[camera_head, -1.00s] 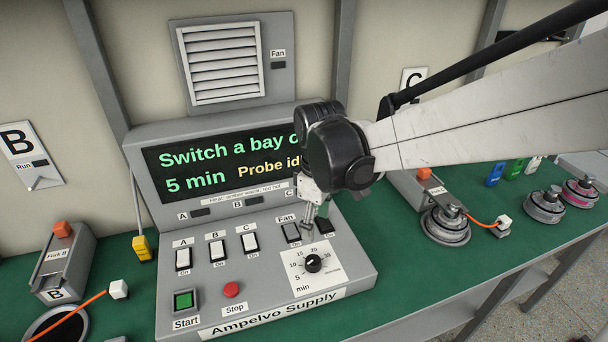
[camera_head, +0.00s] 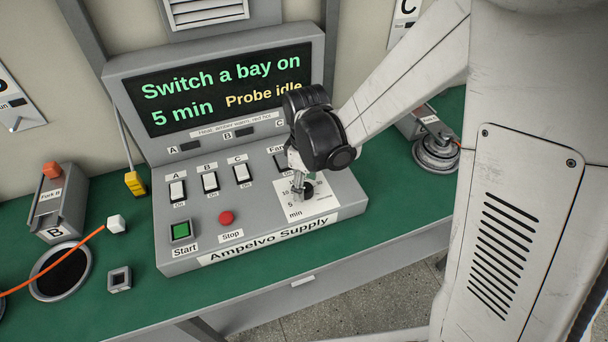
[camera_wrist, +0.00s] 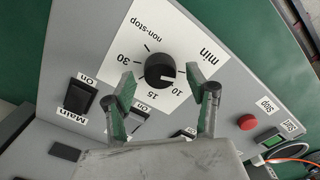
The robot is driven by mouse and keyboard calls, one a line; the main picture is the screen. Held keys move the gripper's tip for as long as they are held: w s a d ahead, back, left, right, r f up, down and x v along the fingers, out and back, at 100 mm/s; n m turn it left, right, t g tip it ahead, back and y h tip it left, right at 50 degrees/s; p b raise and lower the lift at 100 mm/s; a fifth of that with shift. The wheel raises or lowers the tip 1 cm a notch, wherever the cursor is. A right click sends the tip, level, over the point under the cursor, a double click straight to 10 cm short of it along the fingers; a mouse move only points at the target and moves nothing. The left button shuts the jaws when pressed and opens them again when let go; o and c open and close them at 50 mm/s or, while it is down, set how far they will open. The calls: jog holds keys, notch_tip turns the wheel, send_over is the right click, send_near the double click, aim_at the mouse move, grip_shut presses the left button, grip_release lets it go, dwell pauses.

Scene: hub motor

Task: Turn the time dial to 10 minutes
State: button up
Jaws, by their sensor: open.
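The time dial is a round black knob (camera_wrist: 160,70) on a white scale plate (camera_wrist: 170,38) in the wrist view. The marks 10, 15, 30 and non-stop are readable. My gripper (camera_wrist: 161,80) is open, one finger on each side of the knob, with no clear contact. In the head view my gripper (camera_head: 301,189) points down over the dial and partly hides it. The display (camera_head: 225,85) reads "5 min" and "Probe idle".
Main and other rocker switches (camera_wrist: 83,97) lie close to the left finger. The red Stop button (camera_head: 226,217) and green Start button (camera_head: 181,230) sit left of the dial. Orange cable (camera_head: 45,265) and a small socket block (camera_head: 119,280) lie on the green bench.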

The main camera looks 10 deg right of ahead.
jog(key=shift+f, duration=0.6)
jog(key=shift+c, duration=0.6)
jog(key=c, duration=1)
jog(key=shift+m+b, duration=0.3)
jog(key=shift+b, duration=0.05)
jog(key=m+b, duration=0.2)
jog(key=m, duration=0.1)
jog(key=shift+f+m, duration=0.1)
jog(key=shift+m, duration=0.2)
jog(key=shift+m+b, duration=1.25)
jog(key=shift+m, duration=0.95)
